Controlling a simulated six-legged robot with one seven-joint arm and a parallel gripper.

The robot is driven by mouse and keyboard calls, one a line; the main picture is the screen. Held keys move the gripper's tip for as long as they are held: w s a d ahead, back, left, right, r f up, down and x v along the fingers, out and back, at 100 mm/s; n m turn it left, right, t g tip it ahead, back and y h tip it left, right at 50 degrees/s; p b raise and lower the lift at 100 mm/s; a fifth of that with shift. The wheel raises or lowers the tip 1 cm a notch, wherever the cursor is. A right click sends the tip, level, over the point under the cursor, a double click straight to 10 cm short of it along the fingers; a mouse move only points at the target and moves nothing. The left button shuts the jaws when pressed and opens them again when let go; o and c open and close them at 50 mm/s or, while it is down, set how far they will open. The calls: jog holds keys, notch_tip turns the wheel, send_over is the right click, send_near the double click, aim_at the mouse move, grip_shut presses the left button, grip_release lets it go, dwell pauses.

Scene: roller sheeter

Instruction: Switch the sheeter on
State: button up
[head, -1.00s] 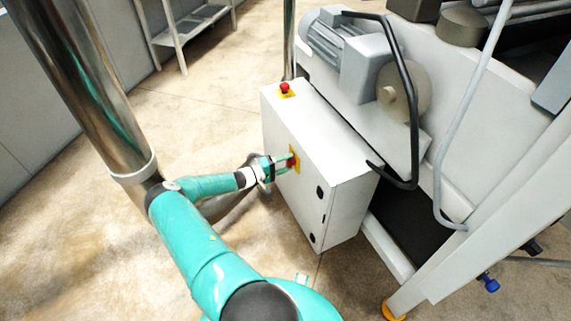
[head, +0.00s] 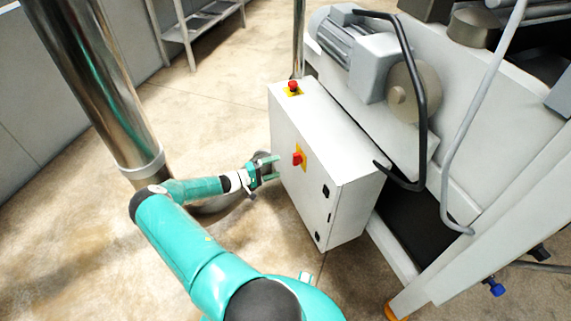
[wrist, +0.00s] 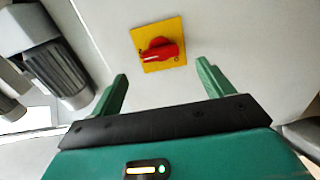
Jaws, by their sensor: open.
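The sheeter's switch is a red rotary knob (head: 297,159) on a yellow plate, on the front face of the white control box (head: 309,211). In the wrist view the red knob (wrist: 160,49) lies roughly crosswise on its yellow plate (wrist: 149,32), with small marks at its sides. I cannot tell from them whether it is on. My gripper (head: 276,167) is open and empty, a short way left of the knob and apart from it. In the wrist view the two green fingers (wrist: 162,72) stand spread, with the knob ahead of the gap between them.
A red emergency button (head: 293,86) on a yellow base sits on top of the box. The grey motor (head: 345,42) and a black bent handle (head: 412,90) are behind it. A metal column (head: 100,90) stands at left.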

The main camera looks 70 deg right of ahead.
jog(key=v, duration=0.5)
jog(key=shift+w+a, duration=0.15)
jog(key=shift+w, duration=0.15)
dwell(0.5)
